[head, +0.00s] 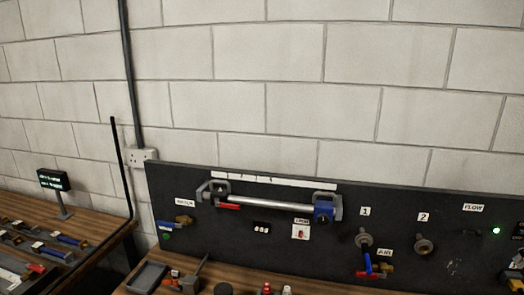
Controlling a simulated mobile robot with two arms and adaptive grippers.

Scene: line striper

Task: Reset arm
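The head view shows a black panel (290,262) standing on a wooden bench against a block wall. A silver bar (268,206) is mounted along its upper middle, with a red part below its left end and a blue part (323,213) at its right end. Valves with a blue handle (166,225) and with red and blue handles (370,268) sit on the panel. Neither of my grippers is in view. I cannot tell how my arms are posed.
A second wooden bench on the left holds several tools (62,240) and a small display (53,180). A grey tray (147,277) and small red-topped items (267,289) stand in front of the panel. A socket (141,155) is on the wall.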

